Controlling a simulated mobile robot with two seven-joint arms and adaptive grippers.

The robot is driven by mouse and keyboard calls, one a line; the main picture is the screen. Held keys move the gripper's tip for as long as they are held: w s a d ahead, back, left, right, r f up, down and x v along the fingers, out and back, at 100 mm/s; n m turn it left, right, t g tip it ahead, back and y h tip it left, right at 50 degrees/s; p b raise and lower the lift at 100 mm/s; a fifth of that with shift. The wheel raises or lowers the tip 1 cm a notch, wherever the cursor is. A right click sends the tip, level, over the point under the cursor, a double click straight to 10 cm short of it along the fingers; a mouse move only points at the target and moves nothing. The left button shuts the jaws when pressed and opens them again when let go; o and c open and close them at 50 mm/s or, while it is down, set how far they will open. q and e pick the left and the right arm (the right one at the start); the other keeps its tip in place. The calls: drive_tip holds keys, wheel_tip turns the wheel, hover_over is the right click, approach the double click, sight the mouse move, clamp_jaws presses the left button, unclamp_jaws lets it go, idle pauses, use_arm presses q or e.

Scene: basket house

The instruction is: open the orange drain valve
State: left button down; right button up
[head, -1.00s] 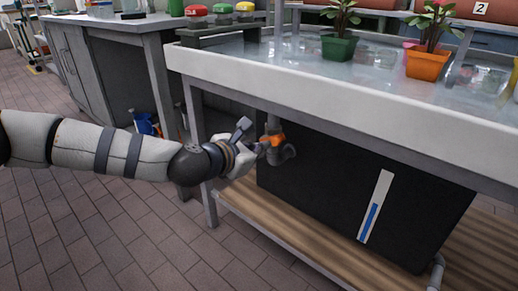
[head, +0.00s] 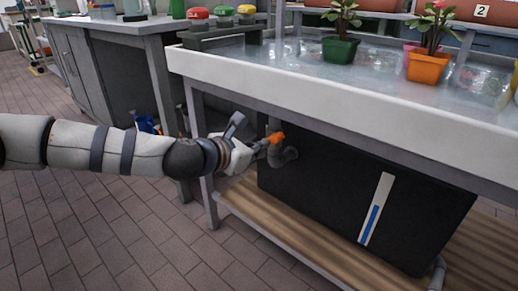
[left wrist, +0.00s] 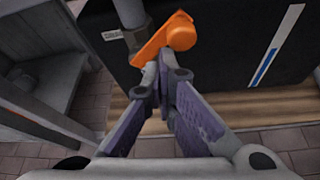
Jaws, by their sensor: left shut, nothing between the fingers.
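The orange drain valve (head: 276,138) sits on a grey drain pipe (head: 274,124) under the white-rimmed water tray, in front of a black tank. In the left wrist view, the orange valve handle (left wrist: 163,42) slants from lower left to upper right, with a round hub at its right. My left gripper (head: 262,145) reaches in from the left and is at the valve. In the left wrist view its closed fingertips (left wrist: 163,72) are right at the lower side of the handle, with nothing between them. I cannot tell whether they touch it. My right gripper is not in view.
The white tray rim (head: 330,103) and its grey frame run above the valve. The black tank (head: 330,185) with a blue level strip stands on a wooden shelf (head: 270,215) behind. A table leg (head: 207,190) stands near my left forearm. The floor at left is clear.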

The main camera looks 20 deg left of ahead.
use_arm(q)
drive_tip(key=shift+w+a+r+n+h, duration=0.1)
drive_tip(key=shift+a+r+n+h, duration=0.2)
drive_tip(key=shift+n, duration=0.2)
drive_tip(key=shift+w+a+r+n+h, duration=0.1)
drive_tip(key=shift+r+n+h, duration=0.1)
drive_tip(key=shift+n+h, duration=0.25)
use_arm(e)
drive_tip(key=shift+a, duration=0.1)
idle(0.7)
use_arm(q)
drive_tip(key=shift+w+a+r+n+g+h, duration=0.1)
drive_tip(key=shift+a+r+n+g+h, duration=0.1)
drive_tip(key=shift+a+n+h, duration=0.3)
drive_tip(key=shift+w+a+r+n+g+h, duration=0.1)
drive_tip(key=shift+n+g+h, duration=0.15)
drive_tip(key=shift+n, duration=0.4)
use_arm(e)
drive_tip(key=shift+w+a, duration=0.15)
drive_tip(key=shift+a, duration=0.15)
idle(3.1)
